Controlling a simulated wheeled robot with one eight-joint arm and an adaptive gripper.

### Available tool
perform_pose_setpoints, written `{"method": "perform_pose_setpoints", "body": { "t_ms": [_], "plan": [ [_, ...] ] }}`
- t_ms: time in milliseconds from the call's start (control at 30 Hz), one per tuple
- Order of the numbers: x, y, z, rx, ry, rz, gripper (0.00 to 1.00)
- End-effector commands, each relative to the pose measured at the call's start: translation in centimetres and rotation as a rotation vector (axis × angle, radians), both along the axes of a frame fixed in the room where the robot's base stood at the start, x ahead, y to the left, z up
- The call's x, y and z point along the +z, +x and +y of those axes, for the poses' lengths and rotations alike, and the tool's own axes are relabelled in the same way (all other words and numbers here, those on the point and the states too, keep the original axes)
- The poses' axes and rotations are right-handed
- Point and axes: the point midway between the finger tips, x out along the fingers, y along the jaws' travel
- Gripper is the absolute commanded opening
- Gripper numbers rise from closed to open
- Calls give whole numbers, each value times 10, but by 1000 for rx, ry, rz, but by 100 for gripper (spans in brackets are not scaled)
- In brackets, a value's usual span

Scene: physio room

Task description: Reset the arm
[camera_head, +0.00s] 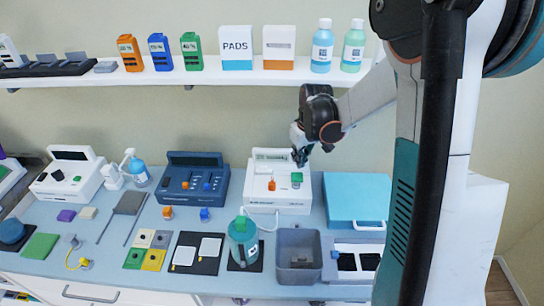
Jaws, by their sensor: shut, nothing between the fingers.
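My gripper (300,157) hangs at the end of my arm, in front of the wall and over the back of a white device (293,205) on the counter. It points down and its fingers are together with nothing seen between them. The fingertips are small in the picture. An orange knob and a green knob on the white device show just below the gripper. My arm comes in from the upper right.
A wall shelf (205,77) with bottles and boxes runs above. On the counter (120,240) are a dark blue device (193,183), a green bottle (243,238), a grey bin (298,257) and a teal-lidded box (356,198). My arm hides the right side.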

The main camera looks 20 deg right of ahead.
Motion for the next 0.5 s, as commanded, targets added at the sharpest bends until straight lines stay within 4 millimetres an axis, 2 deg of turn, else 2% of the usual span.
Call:
{"method": "perform_pose_setpoints", "body": {
  "t_ms": [33, 133, 500],
  "plan": [
    [7, 0, 0, 0, 0, 0, 0],
    [12, 0, 0, 0, 0, 0, 0],
    [11, 0, 0, 0, 0, 0, 0]
  ]
}}
